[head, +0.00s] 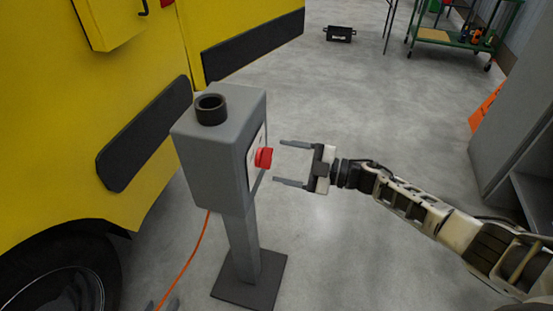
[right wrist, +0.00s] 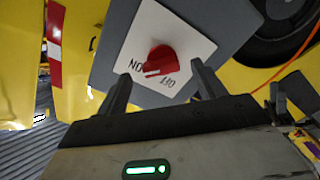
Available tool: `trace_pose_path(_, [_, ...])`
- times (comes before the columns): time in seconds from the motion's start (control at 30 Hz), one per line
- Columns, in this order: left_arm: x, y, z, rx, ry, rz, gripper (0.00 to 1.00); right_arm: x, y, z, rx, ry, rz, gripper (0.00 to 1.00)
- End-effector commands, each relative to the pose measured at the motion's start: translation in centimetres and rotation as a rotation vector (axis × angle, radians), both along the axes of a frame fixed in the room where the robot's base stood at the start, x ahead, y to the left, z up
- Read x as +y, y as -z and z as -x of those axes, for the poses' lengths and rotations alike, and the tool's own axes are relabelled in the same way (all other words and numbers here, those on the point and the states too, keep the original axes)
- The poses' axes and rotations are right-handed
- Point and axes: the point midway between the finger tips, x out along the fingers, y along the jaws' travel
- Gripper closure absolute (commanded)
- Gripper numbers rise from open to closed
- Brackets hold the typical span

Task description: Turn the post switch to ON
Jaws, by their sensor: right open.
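The post switch is a red knob (head: 263,157) on a white plate on the side of a grey box (head: 215,165), which stands on a post. In the right wrist view the knob (right wrist: 160,58) shows between upside-down ON and OFF labels. A pale mark shows at its lower left; which setting it marks I cannot tell for sure. My right gripper (head: 280,162) is open and empty, facing the knob, its fingers just short of it and to either side.
A yellow vehicle (head: 80,130) with a dark tyre stands close behind the post at left. An orange cable (head: 190,262) hangs from the box to the floor. A grey cabinet (head: 515,130) stands at right. The floor between is clear. A green cart (head: 450,38) is far back.

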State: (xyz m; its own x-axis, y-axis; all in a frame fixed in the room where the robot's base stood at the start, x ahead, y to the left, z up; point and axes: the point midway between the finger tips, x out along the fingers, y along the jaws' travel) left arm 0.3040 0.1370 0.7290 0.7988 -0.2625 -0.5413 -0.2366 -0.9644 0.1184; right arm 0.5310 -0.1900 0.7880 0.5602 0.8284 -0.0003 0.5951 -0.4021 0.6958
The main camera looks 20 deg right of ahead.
Motion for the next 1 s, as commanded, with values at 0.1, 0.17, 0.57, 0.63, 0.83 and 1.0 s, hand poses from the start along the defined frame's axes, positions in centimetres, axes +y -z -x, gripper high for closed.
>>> trace_pose_path(0.1, [0.0,0.2,0.0,0.001,0.0,0.001,0.64,-2.6,0.2,1.8,0.004,0.002,0.005,0.31])
trace_pose_path(0.17, [0.0,0.3,0.0,0.001,0.0,0.002,0.64,-3.9,0.3,2.6,0.005,0.001,0.005,0.31])
trace_pose_path(0.57, [-0.1,0.5,0.0,-0.003,-0.002,0.012,0.64,-9.9,0.2,6.7,0.004,0.002,0.002,0.31])
trace_pose_path(0.63, [-0.1,0.6,0.0,-0.003,-0.002,0.014,0.64,-10.2,0.1,7.0,0.002,0.001,0.0,0.31])
trace_pose_path(0.83, [-0.1,0.6,0.2,0.002,-0.002,0.014,0.64,-10.6,0.0,7.1,0.002,0.001,0.001,0.31])
trace_pose_path(1.0, [-0.1,0.6,0.2,0.003,-0.003,0.016,0.64,-10.5,0.0,7.1,0.002,0.001,0.001,0.31])
